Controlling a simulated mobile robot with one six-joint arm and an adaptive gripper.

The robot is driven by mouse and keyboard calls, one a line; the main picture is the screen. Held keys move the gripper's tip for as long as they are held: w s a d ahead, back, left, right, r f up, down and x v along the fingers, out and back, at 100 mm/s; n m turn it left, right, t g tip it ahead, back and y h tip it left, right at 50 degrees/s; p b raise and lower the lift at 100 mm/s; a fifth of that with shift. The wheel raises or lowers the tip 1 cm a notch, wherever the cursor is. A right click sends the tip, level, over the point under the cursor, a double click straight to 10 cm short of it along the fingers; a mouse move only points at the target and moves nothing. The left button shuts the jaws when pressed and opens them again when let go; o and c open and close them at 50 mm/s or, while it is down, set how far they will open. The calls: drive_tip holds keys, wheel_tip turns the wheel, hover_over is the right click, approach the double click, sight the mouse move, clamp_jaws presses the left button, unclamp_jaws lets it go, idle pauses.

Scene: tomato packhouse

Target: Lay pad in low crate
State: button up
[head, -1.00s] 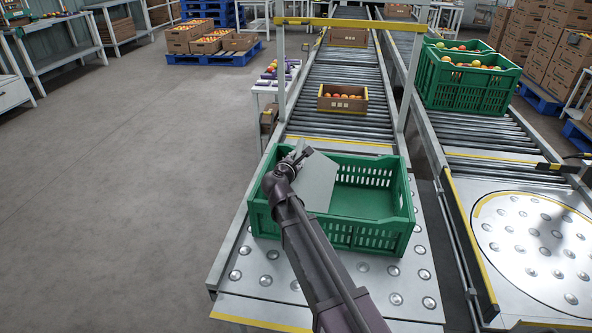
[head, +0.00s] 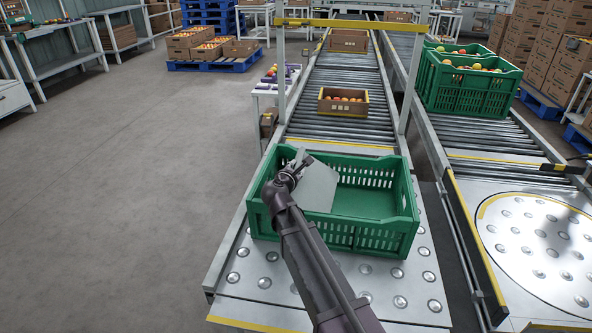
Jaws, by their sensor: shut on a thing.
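The low crate (head: 398,232) is green with slotted walls and stands on the ball-studded metal table in the head view. The pad (head: 318,187) is a thin grey-green sheet, tilted, over the left part of the crate's opening. My gripper (head: 298,166) is shut on the pad at its upper left edge. The crate's floor shows bare at the right. I cannot tell whether the pad touches the floor or walls.
A carton of tomatoes (head: 343,108) sits on the roller conveyor behind the crate. Stacked green crates with tomatoes (head: 468,90) stand on the right conveyor. A yellow crossbar (head: 350,23) on posts spans the conveyor. The ball table in front of the crate is clear.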

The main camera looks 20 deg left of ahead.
drive_tip(key=o, duration=0.9)
drive_tip(key=shift+o, duration=0.2)
drive_tip(key=shift+s, duration=0.1)
drive_tip(key=shift+p+v, duration=1.3)
drive_tip(key=shift+v, duration=4.6)
drive_tip(key=shift+r, duration=0.1)
